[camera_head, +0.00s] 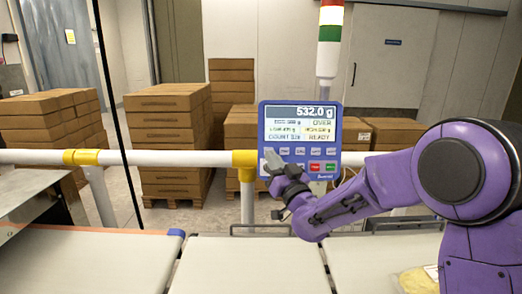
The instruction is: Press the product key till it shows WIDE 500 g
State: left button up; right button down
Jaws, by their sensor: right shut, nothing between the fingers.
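The blue checkweigher panel (349,132) stands upright behind the belts. Its screen (300,124) reads 532.0 g at the top, with OVER and READY at the right; the product line is too small to read surely. Below the screen are light keys (300,151), a red key (314,166) and a green key (330,166). My right gripper (269,160) is shut and empty, its tips at the panel's lower left edge. It covers the lower left keys; I cannot tell whether it touches one. My left gripper is not in view.
A white rail (200,158) with yellow joints runs behind the belts. Pale belts (250,265) fill the foreground, with a wrapped product (418,280) at the lower right. Stacked brown boxes (170,125) stand behind the rail. A signal lamp post (329,50) rises behind the panel.

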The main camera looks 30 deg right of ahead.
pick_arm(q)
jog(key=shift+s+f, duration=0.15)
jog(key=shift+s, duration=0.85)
pick_arm(e)
jog(key=w+d+f, duration=0.1)
jog(key=w+d, duration=0.2)
jog(key=w, duration=0.3)
jog(key=shift+f, duration=0.35)
pick_arm(q)
jog(key=shift+b, duration=0.3)
pick_arm(e)
jog(key=shift+w, duration=0.1)
dwell(0.7)
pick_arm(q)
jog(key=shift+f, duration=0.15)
pick_arm(e)
jog(key=shift+w+d+f, duration=0.15)
jog(key=shift+w+d, duration=0.05)
jog(key=shift+w, duration=0.15)
